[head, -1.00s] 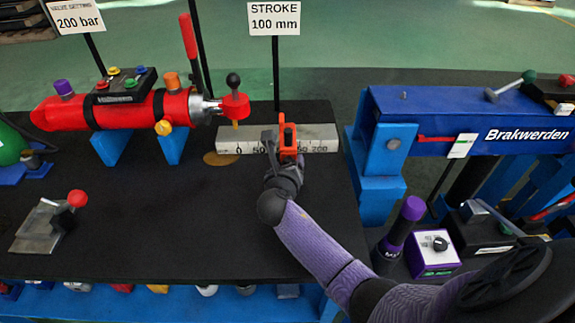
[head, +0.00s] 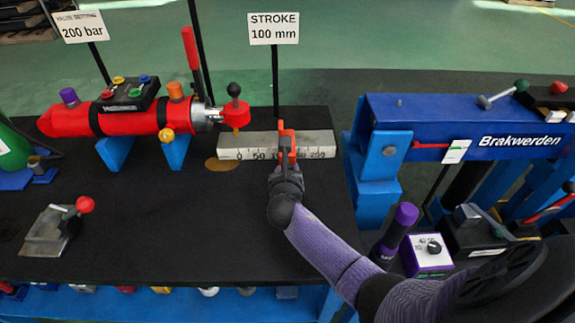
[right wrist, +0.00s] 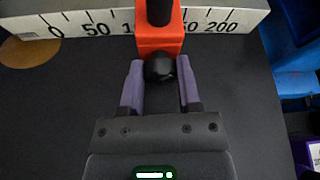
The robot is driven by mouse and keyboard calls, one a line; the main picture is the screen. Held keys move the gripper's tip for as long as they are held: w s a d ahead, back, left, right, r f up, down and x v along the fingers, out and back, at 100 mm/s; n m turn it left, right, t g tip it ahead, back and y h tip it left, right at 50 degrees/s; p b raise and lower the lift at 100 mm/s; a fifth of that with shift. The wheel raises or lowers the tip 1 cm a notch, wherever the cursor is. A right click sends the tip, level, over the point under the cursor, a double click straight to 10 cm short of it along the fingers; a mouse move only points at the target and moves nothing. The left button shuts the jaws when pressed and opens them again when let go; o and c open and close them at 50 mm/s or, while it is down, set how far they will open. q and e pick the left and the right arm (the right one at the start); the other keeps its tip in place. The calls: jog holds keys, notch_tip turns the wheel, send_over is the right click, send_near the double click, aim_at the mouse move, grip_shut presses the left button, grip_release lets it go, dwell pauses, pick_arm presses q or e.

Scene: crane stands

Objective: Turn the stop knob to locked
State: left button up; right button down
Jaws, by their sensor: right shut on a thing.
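The orange stop (head: 287,134) sits on the grey stroke scale (head: 262,143), between the 100 and 150 marks. Its round black knob (right wrist: 160,68) faces me in the right wrist view, in front of the orange block (right wrist: 160,38). My right gripper (right wrist: 160,82) is at the knob, with one purple finger on each side, shut on it. In the head view my right gripper (head: 286,170) reaches the stop from the front and hides the knob. Any mark for locked is not readable. My left gripper is not in view.
A sign reading STROKE 100 mm (head: 274,28) stands behind the scale. A red cylinder (head: 125,118) with a red rod end (head: 236,112) lies to the left. A blue crane beam (head: 440,128) stands to the right. The black table top (head: 150,220) in front is mostly clear.

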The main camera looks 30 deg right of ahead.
jog(key=shift+d+m+t+y+p, duration=0.1)
jog(key=shift+m+t+y+p, duration=0.2)
jog(key=shift+m+y+p, duration=0.45)
jog(key=shift+m, duration=0.75)
jog(key=shift+s+f+m+t+y, duration=0.1)
jog(key=shift+m+t+y, duration=0.2)
jog(key=shift+t+y, duration=0.1)
jog(key=shift+d+f+m+t+y+b, duration=0.1)
jog(key=shift+m+t+y+b, duration=0.35)
jog(key=shift+m, duration=0.35)
jog(key=shift+m+t+b, duration=0.25)
jog(key=shift+m+b, duration=0.15)
jog(key=shift+m, duration=0.2)
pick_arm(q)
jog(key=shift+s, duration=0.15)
pick_arm(e)
jog(key=shift+m+y, duration=0.3)
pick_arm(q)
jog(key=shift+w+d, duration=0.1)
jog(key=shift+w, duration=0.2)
